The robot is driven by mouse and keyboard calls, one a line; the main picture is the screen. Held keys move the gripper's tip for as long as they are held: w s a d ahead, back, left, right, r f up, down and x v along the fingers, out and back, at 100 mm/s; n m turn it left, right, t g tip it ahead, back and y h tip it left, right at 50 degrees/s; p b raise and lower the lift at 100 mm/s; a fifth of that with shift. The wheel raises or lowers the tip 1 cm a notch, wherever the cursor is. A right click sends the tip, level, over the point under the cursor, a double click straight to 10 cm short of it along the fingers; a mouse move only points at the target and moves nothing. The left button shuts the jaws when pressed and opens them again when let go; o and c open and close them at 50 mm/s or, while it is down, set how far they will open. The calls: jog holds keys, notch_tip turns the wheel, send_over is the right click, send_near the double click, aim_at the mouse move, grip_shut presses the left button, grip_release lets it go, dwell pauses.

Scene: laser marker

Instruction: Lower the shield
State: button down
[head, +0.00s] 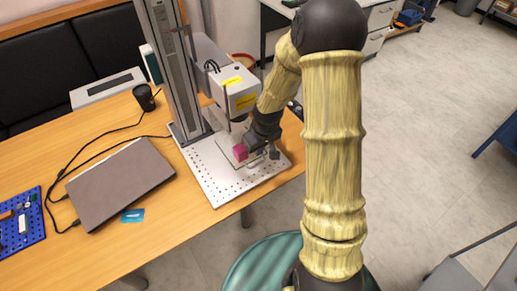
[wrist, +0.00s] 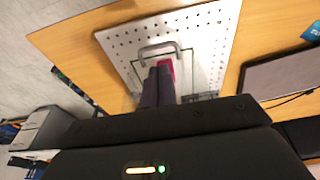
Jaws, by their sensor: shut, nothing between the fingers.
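The laser marker (head: 235,92) stands on a white perforated base plate (head: 212,178), its grey head hanging from a tall column (head: 171,70). A clear, thin-edged pane, which looks like the shield, shows over the plate in the wrist view (wrist: 186,62). A grey U-shaped handle (wrist: 160,47) is at its edge. A pink block (head: 240,152) is at the plate, and also shows beside my fingers in the wrist view (wrist: 170,72). My gripper (wrist: 158,72) is shut and empty, its fingertips close to the handle; I cannot tell whether they touch. The shield's exact tilt is unclear.
A blue card (head: 132,215) lies near the front edge. Open floor (head: 430,130) is at the right.

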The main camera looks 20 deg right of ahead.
jog(key=shift+s+r+p, duration=0.15)
jog(key=shift+r+p, duration=0.4)
jog(key=shift+r, duration=0.55)
jog(key=s+r+m, duration=0.3)
jog(key=s+r, duration=0.8)
jog(key=s, duration=0.3)
jog(key=shift+s+d+r+m+t+h, duration=0.2)
jog(key=shift+r+m+t+h, duration=0.1)
jog(key=shift+r, duration=0.1)
jog(key=shift+a, duration=0.1)
